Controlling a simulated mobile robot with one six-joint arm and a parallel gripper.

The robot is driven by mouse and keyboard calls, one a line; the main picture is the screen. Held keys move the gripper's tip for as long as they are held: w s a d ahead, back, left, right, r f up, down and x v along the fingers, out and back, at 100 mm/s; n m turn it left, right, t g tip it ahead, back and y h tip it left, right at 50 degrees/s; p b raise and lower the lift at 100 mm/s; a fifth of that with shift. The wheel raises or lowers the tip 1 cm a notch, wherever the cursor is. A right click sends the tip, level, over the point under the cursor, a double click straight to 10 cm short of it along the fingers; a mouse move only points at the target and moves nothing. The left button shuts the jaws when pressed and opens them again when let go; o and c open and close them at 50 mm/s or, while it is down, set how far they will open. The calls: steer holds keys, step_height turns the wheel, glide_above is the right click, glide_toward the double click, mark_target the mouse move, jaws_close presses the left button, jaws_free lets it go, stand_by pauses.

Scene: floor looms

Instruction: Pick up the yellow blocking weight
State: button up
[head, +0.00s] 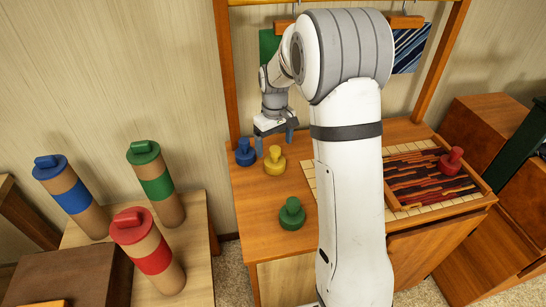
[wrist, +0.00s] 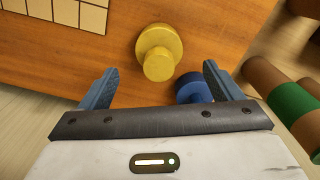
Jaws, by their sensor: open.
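The yellow blocking weight (head: 275,160) is a round base with a knob, standing upright on the wooden table. In the wrist view the yellow weight (wrist: 158,52) lies ahead of and roughly midway between the fingertips. My gripper (head: 274,138) is open and empty, just above and behind the yellow weight in the head view. Its two blue fingers show in the wrist view (wrist: 158,82). Nothing is between them that I can see held.
A blue weight (head: 245,152) stands close left of the yellow one, near a finger in the wrist view (wrist: 194,88). A green weight (head: 292,214) stands nearer the front. A red weight (head: 451,161) sits on the woven piece (head: 425,180). Capped tubes (head: 152,172) stand left.

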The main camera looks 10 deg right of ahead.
mark_target(275, 161)
step_height(275, 161, down, 8)
steer(key=shift+r+b, duration=0.15)
steer(key=shift+b, duration=0.15)
steer(key=shift+c, duration=0.6)
steer(key=shift+r, duration=0.1)
steer(key=c, duration=1.6)
